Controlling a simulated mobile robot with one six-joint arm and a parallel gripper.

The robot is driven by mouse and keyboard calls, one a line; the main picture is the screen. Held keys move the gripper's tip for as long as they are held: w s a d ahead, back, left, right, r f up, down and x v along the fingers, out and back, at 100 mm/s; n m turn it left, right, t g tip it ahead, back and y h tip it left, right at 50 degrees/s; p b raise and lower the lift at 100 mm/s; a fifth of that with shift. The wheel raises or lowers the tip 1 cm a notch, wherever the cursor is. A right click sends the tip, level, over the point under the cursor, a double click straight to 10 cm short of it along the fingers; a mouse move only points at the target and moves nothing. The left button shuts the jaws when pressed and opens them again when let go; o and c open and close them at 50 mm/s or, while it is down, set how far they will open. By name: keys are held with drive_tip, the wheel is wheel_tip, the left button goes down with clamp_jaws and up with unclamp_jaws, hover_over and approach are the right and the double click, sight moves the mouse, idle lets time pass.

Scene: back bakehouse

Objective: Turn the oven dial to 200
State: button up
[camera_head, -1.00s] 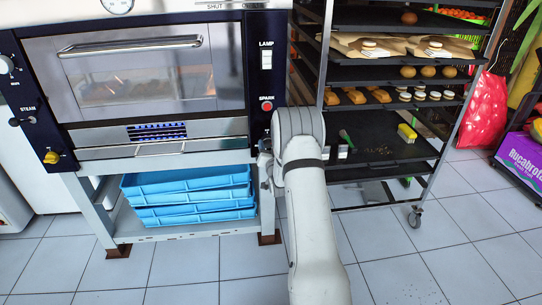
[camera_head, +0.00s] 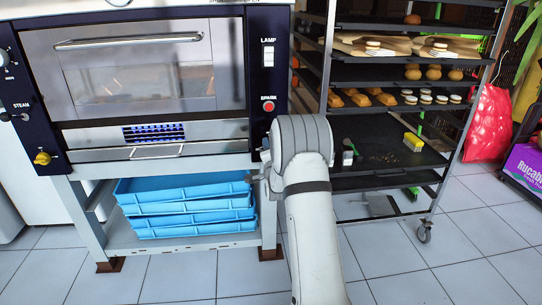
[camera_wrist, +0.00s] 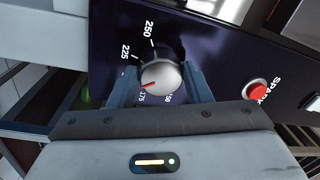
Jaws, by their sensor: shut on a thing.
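The oven dial (camera_wrist: 161,76) is a round silver knob with a black collar on the dark oven panel in the wrist view. Its red mark points to the lower left, close to the 175 label. The 150, 225 and 250 labels also show; no 200 label is visible, and the left finger covers part of the scale. My gripper (camera_wrist: 160,87) is shut on the dial, one finger on each side. In the head view my gripper (camera_head: 264,168) is mostly behind my arm at the oven's right post, and the dial is hidden.
A red SPARK button (camera_wrist: 257,90) is right of the dial. The oven (camera_head: 140,75) has its door shut. Blue crates (camera_head: 185,208) are stacked below it. A wheeled rack (camera_head: 330,60) with baked goods stands close to my arm's right. The tiled floor in front is clear.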

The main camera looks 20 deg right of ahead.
drive_tip(key=shift+d+r+m+b, duration=0.1)
drive_tip(key=shift+d+m+b, duration=0.15)
drive_tip(key=shift+m, duration=0.45)
drive_tip(key=o, duration=1)
drive_tip(key=shift+a, duration=0.1)
drive_tip(key=shift+p+v, duration=0.6)
drive_tip(key=shift+v, duration=3.4)
drive_tip(key=shift+w, duration=0.1)
